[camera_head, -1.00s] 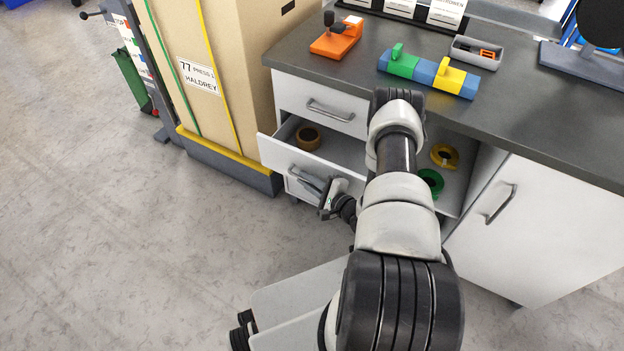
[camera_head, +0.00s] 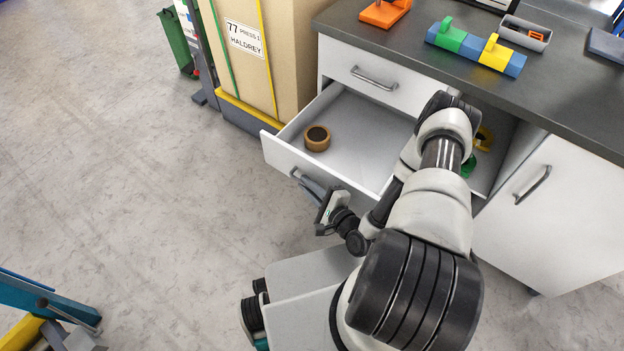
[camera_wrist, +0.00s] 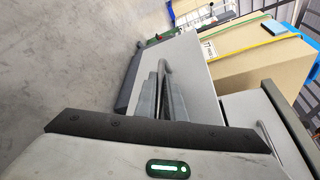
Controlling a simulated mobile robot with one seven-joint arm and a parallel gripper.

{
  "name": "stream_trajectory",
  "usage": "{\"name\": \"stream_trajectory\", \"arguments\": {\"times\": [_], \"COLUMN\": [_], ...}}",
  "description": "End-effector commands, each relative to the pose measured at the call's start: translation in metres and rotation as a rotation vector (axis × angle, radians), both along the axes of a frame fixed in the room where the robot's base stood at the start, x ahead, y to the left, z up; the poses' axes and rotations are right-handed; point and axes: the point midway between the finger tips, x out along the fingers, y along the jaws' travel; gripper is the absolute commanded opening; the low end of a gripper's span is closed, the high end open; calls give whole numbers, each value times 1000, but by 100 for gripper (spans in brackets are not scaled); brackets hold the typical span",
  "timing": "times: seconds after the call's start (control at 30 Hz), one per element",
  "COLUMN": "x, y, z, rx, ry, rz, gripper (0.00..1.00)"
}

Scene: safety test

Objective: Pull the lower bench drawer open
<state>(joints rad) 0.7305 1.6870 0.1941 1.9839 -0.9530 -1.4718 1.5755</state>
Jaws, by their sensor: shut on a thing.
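The lower bench drawer (camera_head: 360,140) is pulled well out from under the grey-topped bench. Its white front panel (camera_head: 278,158) faces left and towards me. A brown tape roll (camera_head: 317,138) lies inside it near the front left. My gripper (camera_head: 304,180) is at the drawer front and shut on the drawer's handle (camera_head: 294,173). The wrist view also shows the grey fingers (camera_wrist: 163,95) at the bar handle (camera_wrist: 166,70). My arm hides the drawer's right part.
The upper drawer (camera_head: 375,82) is closed. A strapped carton (camera_head: 285,60) stands close on the left. A cupboard door (camera_head: 550,215) is at right. Yellow and green tape rolls show partly behind my arm. The floor (camera_head: 130,180) at left is clear; a blue and yellow object (camera_head: 40,310) lies at lower left.

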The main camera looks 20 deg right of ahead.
Motion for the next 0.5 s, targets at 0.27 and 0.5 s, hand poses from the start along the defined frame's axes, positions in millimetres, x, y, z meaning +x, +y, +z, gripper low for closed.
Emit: {"name": "stream_trajectory", "arguments": {"times": [0.27, 0.5], "x": [-3, -3], "y": [1, 1], "z": [0, 0], "rx": [-2, -1], "ry": [1, 1], "rz": [-2, -2], "gripper": [0, 16]}}
